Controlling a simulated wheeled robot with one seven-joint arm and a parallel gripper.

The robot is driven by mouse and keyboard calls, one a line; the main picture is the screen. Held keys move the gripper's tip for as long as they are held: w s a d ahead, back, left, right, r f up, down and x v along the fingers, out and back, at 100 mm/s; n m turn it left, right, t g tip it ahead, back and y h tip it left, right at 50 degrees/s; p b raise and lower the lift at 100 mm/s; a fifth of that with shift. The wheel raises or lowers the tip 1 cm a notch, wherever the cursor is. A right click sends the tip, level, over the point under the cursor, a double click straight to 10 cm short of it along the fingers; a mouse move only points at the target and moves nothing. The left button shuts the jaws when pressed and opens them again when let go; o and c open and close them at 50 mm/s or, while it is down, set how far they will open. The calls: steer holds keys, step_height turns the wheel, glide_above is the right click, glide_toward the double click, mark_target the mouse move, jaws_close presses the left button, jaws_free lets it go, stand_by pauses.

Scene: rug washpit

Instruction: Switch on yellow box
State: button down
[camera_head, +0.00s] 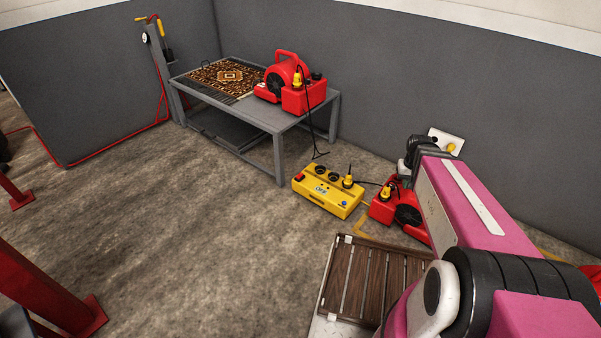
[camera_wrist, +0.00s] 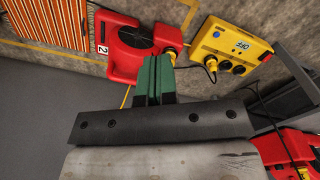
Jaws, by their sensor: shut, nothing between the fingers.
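The yellow box (camera_head: 328,197) lies on the floor in front of the table's right end. It has round dark sockets, a red switch-like part (camera_head: 299,178) at its left end, and a small label that seems to read OFF. A yellow plug (camera_head: 347,181) with a black cable stands in one socket. In the wrist view the yellow box (camera_wrist: 222,38) is at the upper right, its red part (camera_wrist: 265,56) at the far end. My gripper (camera_wrist: 155,72) has green fingers, shut and empty. In the picture they lie left of the box, apart from it.
A red blower (camera_head: 385,208) sits on the floor right of the box. A grey table (camera_head: 253,112) carries a patterned rug (camera_head: 228,76) and another red blower (camera_head: 290,85), whose cable hangs down. A slatted wooden rack (camera_head: 372,280) lies nearer. The floor left of the box is clear.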

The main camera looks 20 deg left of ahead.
steer(key=w+a+f+n, duration=0.3)
steer(key=w+a+f, duration=0.3)
steer(key=w+a, duration=0.55)
steer(key=n+t, duration=0.1)
steer(key=n, duration=0.8)
glide_above(301, 174)
steer(key=s, duration=0.2)
step_height(301, 174, down, 19)
steer(key=shift+w+a, duration=0.1)
steer(key=shift+a, duration=0.45)
steer(key=f, duration=0.4)
steer(key=w+f, duration=0.1)
steer(key=f, duration=0.4)
steer(key=w+f, duration=0.1)
steer(key=f, duration=0.3)
steer(key=shift+d+f, duration=0.4)
steer(key=shift+s, duration=0.1)
